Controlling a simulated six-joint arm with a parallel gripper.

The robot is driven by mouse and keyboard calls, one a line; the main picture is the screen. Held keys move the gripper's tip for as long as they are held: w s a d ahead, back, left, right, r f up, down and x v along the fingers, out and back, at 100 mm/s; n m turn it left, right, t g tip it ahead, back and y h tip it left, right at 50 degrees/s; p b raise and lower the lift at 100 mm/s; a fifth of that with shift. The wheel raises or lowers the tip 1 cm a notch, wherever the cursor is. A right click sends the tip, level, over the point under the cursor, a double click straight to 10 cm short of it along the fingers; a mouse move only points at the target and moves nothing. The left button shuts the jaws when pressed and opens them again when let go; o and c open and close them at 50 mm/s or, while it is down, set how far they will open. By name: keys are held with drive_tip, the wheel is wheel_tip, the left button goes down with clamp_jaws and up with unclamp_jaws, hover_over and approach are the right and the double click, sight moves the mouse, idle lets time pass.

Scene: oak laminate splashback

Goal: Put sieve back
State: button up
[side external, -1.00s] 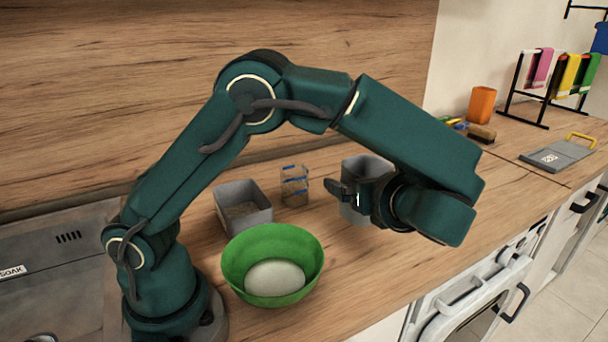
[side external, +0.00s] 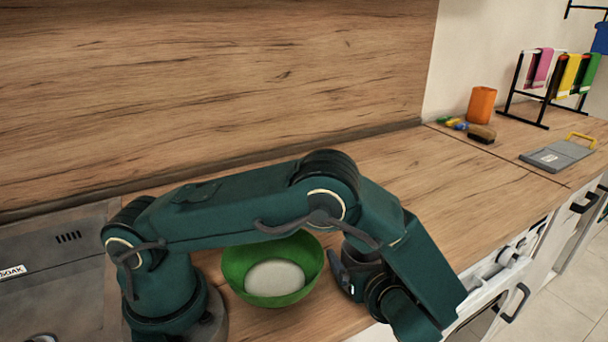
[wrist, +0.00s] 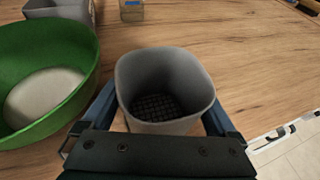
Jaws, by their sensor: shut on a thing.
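The sieve (wrist: 168,65) is a grey, rounded-square cup with a dark mesh bottom, seen from above in the wrist view. My gripper (wrist: 160,113) is shut on it, with one finger on each side. In the side view the sieve (side external: 359,256) shows partly behind my gripper (side external: 350,272), to the right of the green bowl. It looks upright and low over the counter; I cannot tell if it touches. The green bowl (side external: 233,266) holds a pale rounded mass (side external: 275,278).
In the wrist view a grey bin (wrist: 58,12) and a small box with blue marks (wrist: 132,11) stand at the back; my arm hides them in the side view. An orange container (side external: 481,104), a brush (side external: 482,134) and a towel rack (side external: 548,88) stand far right.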

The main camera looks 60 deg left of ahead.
drive_tip(key=shift+f, duration=0.25)
drive_tip(key=shift+f, duration=0.1)
drive_tip(key=o, duration=1.2)
drive_tip(key=shift+o, duration=0.2)
